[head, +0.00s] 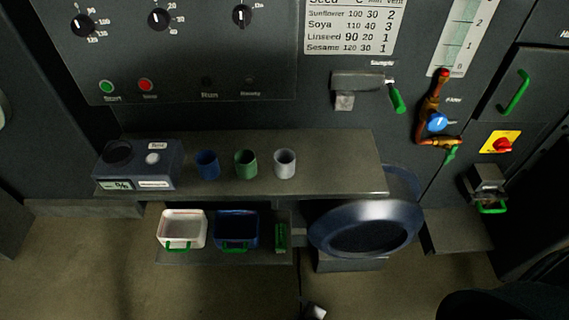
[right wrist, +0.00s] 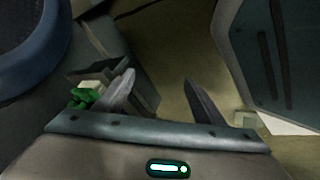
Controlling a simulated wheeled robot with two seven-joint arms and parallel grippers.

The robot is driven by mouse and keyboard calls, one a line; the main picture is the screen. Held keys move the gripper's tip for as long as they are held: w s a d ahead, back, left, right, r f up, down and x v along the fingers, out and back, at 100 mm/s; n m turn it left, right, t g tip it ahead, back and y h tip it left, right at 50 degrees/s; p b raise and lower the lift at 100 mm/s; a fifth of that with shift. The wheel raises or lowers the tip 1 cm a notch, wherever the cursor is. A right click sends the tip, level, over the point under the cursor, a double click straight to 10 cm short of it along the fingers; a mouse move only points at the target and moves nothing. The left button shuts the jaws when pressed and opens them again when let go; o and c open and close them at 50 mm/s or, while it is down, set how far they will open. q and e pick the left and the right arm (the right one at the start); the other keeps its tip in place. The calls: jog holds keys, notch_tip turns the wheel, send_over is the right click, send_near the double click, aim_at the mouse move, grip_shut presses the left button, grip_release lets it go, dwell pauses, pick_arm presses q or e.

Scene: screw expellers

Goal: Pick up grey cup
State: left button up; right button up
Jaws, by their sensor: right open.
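The grey cup (head: 284,163) stands upright on the dark shelf (head: 340,178), at the right end of a row of three cups. The green cup (head: 246,164) is just left of it, and the blue cup (head: 207,164) is farther left. My right gripper (right wrist: 160,95) shows in the right wrist view with its two fingers spread and nothing between them. The grey cup is not in that wrist view. My left gripper is in neither view.
A scale box (head: 139,164) sits at the shelf's left end. Below are a white tray (head: 182,214) and a blue tray (head: 237,213) with green handles. A large blue basin (head: 366,228) stands right of them. A sampler spout (head: 357,82) juts out above. The shelf right of the grey cup is bare.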

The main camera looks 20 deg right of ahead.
jog(key=w+a+r+n+t+h, duration=0.1)
jog(key=w+a+r+n, duration=0.1)
jog(key=w+r+n, duration=0.4)
jog(key=w+a+r+n+t+h+p, duration=0.15)
jog(key=r+n, duration=0.25)
jog(key=r, duration=0.4)
jog(key=w+a+r+n+t+h+b, duration=0.1)
jog(key=w+a+r+n+t+h, duration=0.1)
jog(key=w+a+r+n, duration=0.25)
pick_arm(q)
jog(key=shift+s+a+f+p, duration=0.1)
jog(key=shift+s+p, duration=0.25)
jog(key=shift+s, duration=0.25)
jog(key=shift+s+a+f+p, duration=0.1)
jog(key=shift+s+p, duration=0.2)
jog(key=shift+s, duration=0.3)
pick_arm(e)
notch_tip(320, 180, up, 31)
jog(key=d+n+t+h, duration=0.2)
jog(key=n+t+h, duration=0.2)
jog(key=h, duration=0.3)
jog(key=shift+w+d+n, duration=0.2)
jog(key=shift+d+n, duration=0.15)
jog(key=shift+n, duration=0.4)
jog(key=shift+w, duration=0.1)
